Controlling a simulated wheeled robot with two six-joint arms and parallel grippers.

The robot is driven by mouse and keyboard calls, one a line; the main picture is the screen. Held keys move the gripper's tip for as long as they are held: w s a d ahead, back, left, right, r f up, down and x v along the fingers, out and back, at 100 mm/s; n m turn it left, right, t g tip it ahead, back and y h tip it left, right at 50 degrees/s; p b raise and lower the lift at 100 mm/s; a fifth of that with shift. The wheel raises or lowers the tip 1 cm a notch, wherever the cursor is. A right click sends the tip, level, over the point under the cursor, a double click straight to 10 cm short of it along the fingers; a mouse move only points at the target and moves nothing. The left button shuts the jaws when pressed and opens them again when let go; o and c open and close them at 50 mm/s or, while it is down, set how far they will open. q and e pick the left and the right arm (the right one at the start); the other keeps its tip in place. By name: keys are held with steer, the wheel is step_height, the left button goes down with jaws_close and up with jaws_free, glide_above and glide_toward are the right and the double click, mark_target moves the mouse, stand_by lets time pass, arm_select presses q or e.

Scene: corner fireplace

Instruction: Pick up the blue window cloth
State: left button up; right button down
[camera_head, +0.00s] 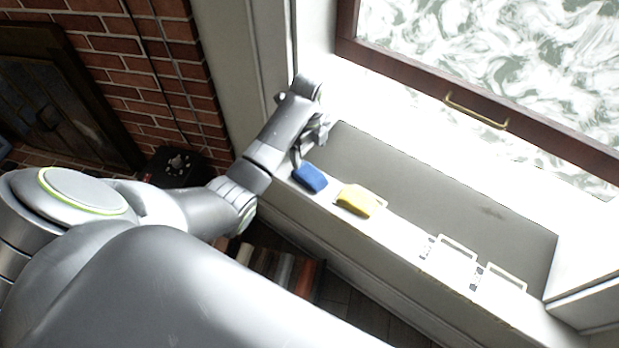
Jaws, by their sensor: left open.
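The blue window cloth (310,178) is a small dark blue block-like piece lying on the white window sill (399,238), toward its left end. My left gripper (311,152) is over the sill just above and behind the cloth in the picture, with its fingers pointing down toward it. It is open; nothing shows between its fingers. Whether a fingertip touches the cloth's upper left edge I cannot tell. My right gripper is not in view.
A yellow cloth or sponge (357,200) lies just right of the blue one. Two white frame-like items (452,258) lie farther right. The window (490,75) with a brass handle (476,111) is behind. A brick fireplace (140,75) stands left.

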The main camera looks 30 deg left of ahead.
mark_target(309, 173)
arm_select(q)
step_height(309, 173, down, 10)
steer(key=shift+s+d+r, duration=0.1)
steer(key=shift+s, duration=0.05)
stand_by(0.4)
steer(key=shift+c, duration=0.2)
steer(key=c, duration=1)
steer(key=shift+c, duration=0.2)
steer(key=shift+r, duration=0.1)
steer(key=shift+r, duration=0.45)
step_height(309, 173, up, 2)
steer(key=shift+r, duration=0.15)
steer(key=s+d, duration=0.2)
steer(key=s, duration=0.6)
steer(key=s+d, duration=0.2)
steer(key=s, duration=0.7)
steer(key=shift+s+d+b, duration=0.25)
steer(key=shift+b, duration=0.05)
